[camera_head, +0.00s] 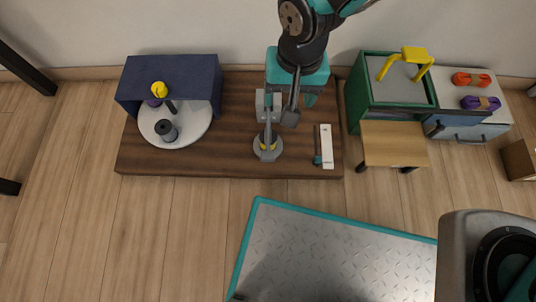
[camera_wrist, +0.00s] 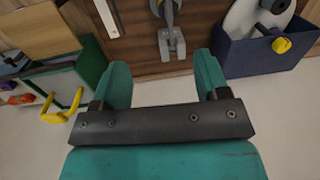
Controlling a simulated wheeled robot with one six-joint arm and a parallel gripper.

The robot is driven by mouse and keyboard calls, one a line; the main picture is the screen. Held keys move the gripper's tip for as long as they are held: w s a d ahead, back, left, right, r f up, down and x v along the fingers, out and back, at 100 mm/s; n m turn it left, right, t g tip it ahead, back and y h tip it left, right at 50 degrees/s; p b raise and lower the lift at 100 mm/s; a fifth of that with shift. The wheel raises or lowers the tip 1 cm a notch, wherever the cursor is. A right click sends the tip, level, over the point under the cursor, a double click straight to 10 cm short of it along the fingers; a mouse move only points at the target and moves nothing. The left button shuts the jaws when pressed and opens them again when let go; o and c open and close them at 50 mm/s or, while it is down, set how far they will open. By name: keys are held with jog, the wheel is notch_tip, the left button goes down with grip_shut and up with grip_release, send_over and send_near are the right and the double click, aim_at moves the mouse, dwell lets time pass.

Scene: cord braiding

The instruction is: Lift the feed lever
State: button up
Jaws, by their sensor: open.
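I cannot tell for sure whether this is the feed lever. My gripper (camera_head: 290,100) hangs over the back middle of the board and partly hides the device. In the wrist view my gripper (camera_wrist: 160,65) has its two teal fingers wide apart with nothing between them. The fork appears apart from both fingers.
A white strip (camera_head: 326,146) with a teal piece lies right of the device. A navy box (camera_head: 185,72) with a white disc (camera_head: 198,129) and spools stands left. A green bin (camera_head: 355,105) with a yellow handle (camera_head: 405,62) stands right. A metal floor plate (camera_head: 330,250) lies in front.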

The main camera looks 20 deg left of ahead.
jog(key=b, duration=0.2)
send_near(268, 155)
jog(key=shift+m+t+h, duration=0.3)
jog(key=shift+h, duration=0.1)
jog(key=f+b, duration=0.9)
jog(key=shift+s+a+f, duration=0.15)
jog(key=shift+s+a, duration=0.05)
jog(key=shift+a, duration=0.2)
grip_shut()
jog(key=shift+r, duration=0.2)
